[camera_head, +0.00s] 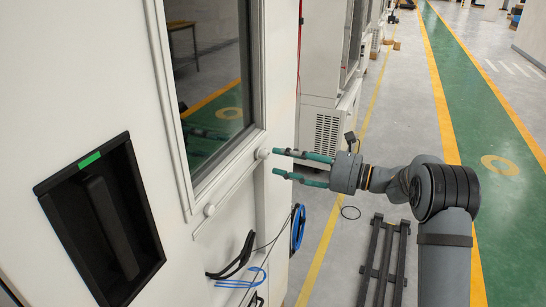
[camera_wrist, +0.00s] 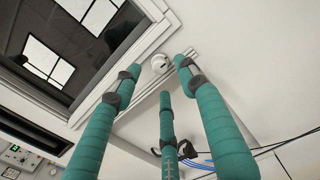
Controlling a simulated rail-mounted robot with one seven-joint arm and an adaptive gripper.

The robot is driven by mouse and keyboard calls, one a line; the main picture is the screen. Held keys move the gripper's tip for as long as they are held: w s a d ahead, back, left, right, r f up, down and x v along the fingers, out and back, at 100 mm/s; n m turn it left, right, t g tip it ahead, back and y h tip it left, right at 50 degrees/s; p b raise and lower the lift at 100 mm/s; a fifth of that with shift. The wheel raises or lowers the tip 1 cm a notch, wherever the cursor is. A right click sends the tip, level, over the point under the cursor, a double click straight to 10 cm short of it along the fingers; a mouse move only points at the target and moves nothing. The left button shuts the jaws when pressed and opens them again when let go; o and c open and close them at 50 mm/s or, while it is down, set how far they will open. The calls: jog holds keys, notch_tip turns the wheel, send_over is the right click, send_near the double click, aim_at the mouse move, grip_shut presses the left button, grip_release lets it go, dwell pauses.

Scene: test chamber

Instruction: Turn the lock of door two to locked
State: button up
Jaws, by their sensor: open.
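A white door (camera_head: 105,60) with a framed window and a recessed black handle (camera_head: 105,220) fills the left of the head view. No door number can be read. A small round white knob (camera_head: 262,153) sits by the window frame's lower right corner; it also shows in the wrist view (camera_wrist: 160,62). I cannot tell which way the lock is set. My gripper (camera_head: 275,161) is open, its teal fingers pointing at the right knob. In the wrist view the fingertips (camera_wrist: 160,77) spread around it, with no clear contact.
A green label (camera_head: 89,159) marks the handle's top. Blue and black cables (camera_head: 245,270) hang below the door. A dark metal rack (camera_head: 382,262) lies on the floor beneath my arm. White cabinets (camera_head: 325,110) stand beyond; the green walkway (camera_head: 470,90) at right is clear.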

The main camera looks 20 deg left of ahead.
aim_at(262, 154)
jog(key=d, duration=0.7)
jog(key=shift+s+d, duration=0.35)
jog(key=shift+d, duration=0.05)
jog(key=w+a, duration=0.1)
jog(key=a, duration=1.1)
